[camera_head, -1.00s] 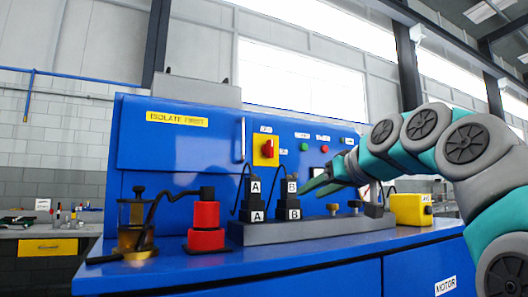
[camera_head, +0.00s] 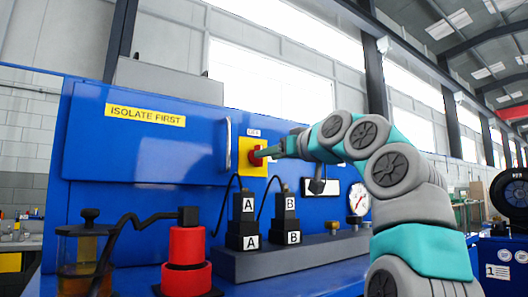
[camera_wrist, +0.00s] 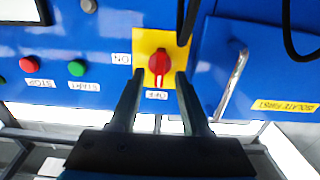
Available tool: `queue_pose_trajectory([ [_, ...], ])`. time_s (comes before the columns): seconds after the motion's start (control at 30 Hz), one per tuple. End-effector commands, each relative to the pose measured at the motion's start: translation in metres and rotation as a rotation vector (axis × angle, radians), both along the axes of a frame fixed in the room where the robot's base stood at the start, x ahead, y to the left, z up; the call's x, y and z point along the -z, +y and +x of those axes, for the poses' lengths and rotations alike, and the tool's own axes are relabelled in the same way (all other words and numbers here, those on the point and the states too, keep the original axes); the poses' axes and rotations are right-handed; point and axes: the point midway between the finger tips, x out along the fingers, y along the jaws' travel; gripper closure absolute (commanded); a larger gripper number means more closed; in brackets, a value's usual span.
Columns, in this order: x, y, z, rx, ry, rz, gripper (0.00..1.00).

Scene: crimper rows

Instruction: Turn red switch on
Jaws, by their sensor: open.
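The red switch (camera_wrist: 159,62) is a rotary knob on a yellow plate (camera_wrist: 145,41) on the blue panel. In the wrist view its handle lies along the picture's vertical, in line with the OFF label (camera_wrist: 157,95); the ON label (camera_wrist: 122,58) is to the left. In the head view the switch (camera_head: 256,156) is partly hidden by my gripper (camera_head: 272,151). My gripper (camera_wrist: 158,80) is open, with one finger on each side of the knob's lower end in the wrist view. I cannot tell whether the fingers touch it.
A red stop button (camera_wrist: 32,62) and green start button (camera_wrist: 76,68) are near the switch. A door handle (camera_head: 228,150) is on its other side. Black blocks marked A (camera_head: 248,219) and B (camera_head: 286,217), with cables, stand below on a grey base. A black cable crosses near the plate.

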Motion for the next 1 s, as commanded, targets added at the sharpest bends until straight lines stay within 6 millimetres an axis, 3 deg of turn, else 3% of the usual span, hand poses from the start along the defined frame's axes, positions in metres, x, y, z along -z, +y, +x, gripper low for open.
queue_pose_trajectory([
  [0.2,-0.001,0.015,0.022,0.000,0.001,-0.001,0.53],
  [0.47,0.000,0.016,0.023,0.000,-0.001,-0.001,0.53],
  [0.9,0.000,0.016,0.023,0.000,0.001,-0.001,1.00],
  [1.0,0.000,0.016,0.023,0.000,0.001,-0.001,1.00],
])
